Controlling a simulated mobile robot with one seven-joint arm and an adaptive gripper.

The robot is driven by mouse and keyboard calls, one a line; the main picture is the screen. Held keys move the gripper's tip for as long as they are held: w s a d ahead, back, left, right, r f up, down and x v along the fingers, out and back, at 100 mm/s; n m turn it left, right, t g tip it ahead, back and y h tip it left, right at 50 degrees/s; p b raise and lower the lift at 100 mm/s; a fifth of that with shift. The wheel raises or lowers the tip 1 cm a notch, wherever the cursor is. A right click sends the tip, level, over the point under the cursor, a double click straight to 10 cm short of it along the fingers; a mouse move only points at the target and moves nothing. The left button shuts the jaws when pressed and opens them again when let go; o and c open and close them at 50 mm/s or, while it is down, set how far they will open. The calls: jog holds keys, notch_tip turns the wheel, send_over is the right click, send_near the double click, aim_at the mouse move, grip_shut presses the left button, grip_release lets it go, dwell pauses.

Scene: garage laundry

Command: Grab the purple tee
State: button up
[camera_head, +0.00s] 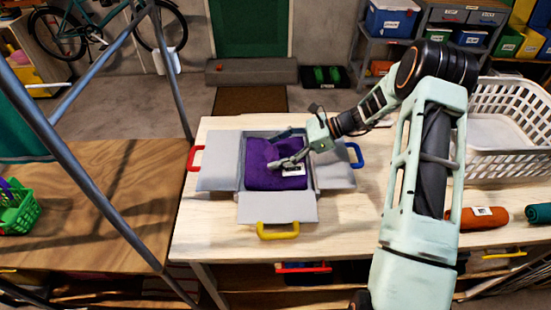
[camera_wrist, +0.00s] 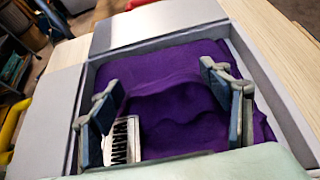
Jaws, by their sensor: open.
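The purple tee (camera_head: 262,178) lies folded inside an open grey box (camera_head: 279,208) on the light wooden table. It has a white label with dark lettering. In the wrist view the purple cloth (camera_wrist: 170,90) fills most of the box, with soft folds in its middle. My gripper (camera_head: 278,152) is over the cloth from the right side of the box. In the wrist view my gripper (camera_wrist: 165,115) has its two fingers spread wide, with purple cloth showing between them. I cannot tell whether the fingertips touch the cloth. Nothing is held.
The box flaps are folded outward, with red (camera_head: 195,158), yellow (camera_head: 278,231) and blue (camera_head: 355,155) handles around it. A white laundry basket (camera_head: 510,155) and a rolled orange cloth (camera_head: 484,218) are at the right. Bare table lies left of the front flap.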

jog(key=shift+c, duration=0.3)
jog(key=c, duration=1.3)
